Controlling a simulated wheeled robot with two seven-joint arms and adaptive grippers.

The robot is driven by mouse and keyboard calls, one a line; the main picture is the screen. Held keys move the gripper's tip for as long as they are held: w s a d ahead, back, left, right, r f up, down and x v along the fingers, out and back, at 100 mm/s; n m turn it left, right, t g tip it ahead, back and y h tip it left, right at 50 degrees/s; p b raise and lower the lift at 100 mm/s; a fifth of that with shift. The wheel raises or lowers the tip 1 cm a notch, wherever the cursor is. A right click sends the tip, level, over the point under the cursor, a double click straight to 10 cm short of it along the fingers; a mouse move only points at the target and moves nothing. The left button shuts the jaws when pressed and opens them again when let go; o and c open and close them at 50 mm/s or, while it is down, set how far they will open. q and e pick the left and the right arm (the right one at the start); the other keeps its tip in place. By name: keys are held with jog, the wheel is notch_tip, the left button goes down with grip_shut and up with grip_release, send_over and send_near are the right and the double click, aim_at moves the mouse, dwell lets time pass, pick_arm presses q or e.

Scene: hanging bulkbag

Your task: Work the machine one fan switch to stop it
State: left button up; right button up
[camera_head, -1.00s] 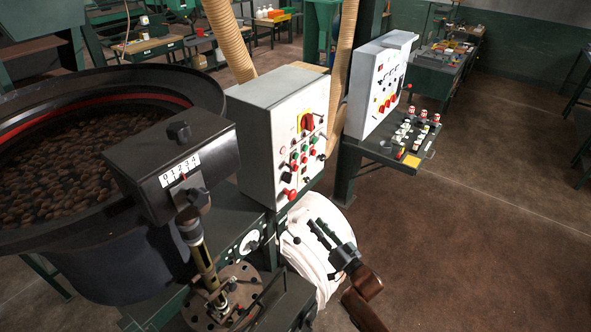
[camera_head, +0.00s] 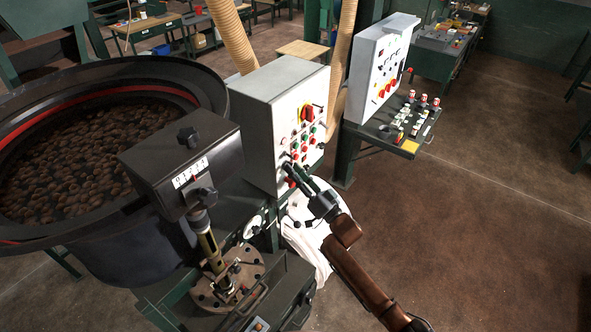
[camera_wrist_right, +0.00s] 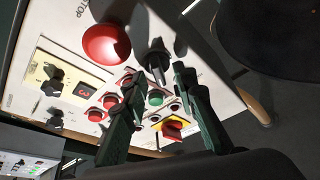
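The grey control cabinet (camera_head: 270,115) stands by the drum, its panel carrying several buttons and switches. My right gripper (camera_head: 289,172) is at the lower part of this panel. In the right wrist view its two dark fingers (camera_wrist_right: 157,76) are open and apart. A black switch (camera_wrist_right: 157,58) shows between the fingertips; I cannot tell whether they touch it. A red mushroom button (camera_wrist_right: 106,43) is beside it, with "STOP" lettering above. Which switch is the fan's cannot be read. Some small buttons are partly hidden by the fingers. My left gripper is not in view.
A black drum of brown beans (camera_head: 90,150) and a black box with a numbered dial (camera_head: 185,160) stand at left. A second grey cabinet (camera_head: 380,65) stands behind, with a green shelf (camera_head: 400,130) of small controls. The floor at right is clear.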

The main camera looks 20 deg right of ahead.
jog(key=shift+c, duration=0.2)
grip_shut()
dwell(0.5)
jog(key=shift+w+d+n+g+y+b, duration=0.1)
jog(key=shift+n+g+y+b, duration=0.9)
jog(key=shift+n+b, duration=1.3)
jog(key=shift+w+d+n+g+y+b, duration=0.1)
jog(key=shift+n+g+y+b, duration=0.9)
jog(key=shift+n, duration=2.45)
jog(key=shift+n+g+y+b, duration=0.6)
jog(key=shift+n+y+b, duration=1.1)
jog(key=shift+n, duration=1.15)
jog(key=shift+n+b, duration=0.3)
